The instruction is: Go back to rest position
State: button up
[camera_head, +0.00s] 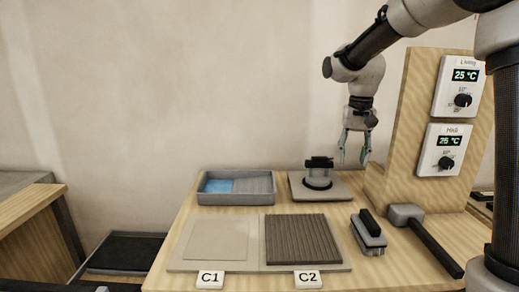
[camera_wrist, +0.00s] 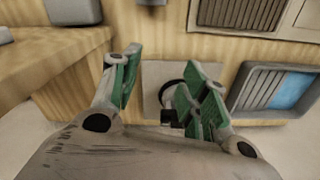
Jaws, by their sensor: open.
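My gripper (camera_head: 355,146) hangs from my arm above the back right of the wooden table (camera_head: 180,240). Its fingers point down and are spread apart with nothing between them. In the wrist view my gripper (camera_wrist: 160,92) shows two green-padded fingers, open and empty. A black-handled tool on a round base (camera_head: 319,174) stands on a grey square plate (camera_head: 296,190), below and left of my gripper. In the wrist view the tool (camera_wrist: 175,98) is partly hidden by the right finger.
A grey tray with a blue part (camera_head: 236,201) lies at the back left. Tile C1 (camera_head: 216,240) and ribbed tile C2 (camera_head: 302,240) lie in front. A brush (camera_head: 369,233) and a mallet (camera_head: 430,240) lie at right. A wooden panel with thermostats (camera_head: 400,150) stands close right of my gripper.

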jog(key=s+d+n+t, duration=0.1)
jog(key=s+d, duration=0.2)
jog(key=s, duration=0.6)
jog(key=s+d+r+n+t, duration=0.1)
jog(key=s+d, duration=0.2)
jog(key=s, duration=0.6)
jog(key=s+d+r+n+t, duration=0.1)
jog(key=s+d+t, duration=0.1)
jog(key=s, duration=0.7)
jog(key=shift+s+d, duration=0.3)
jog(key=shift+d, duration=0.35)
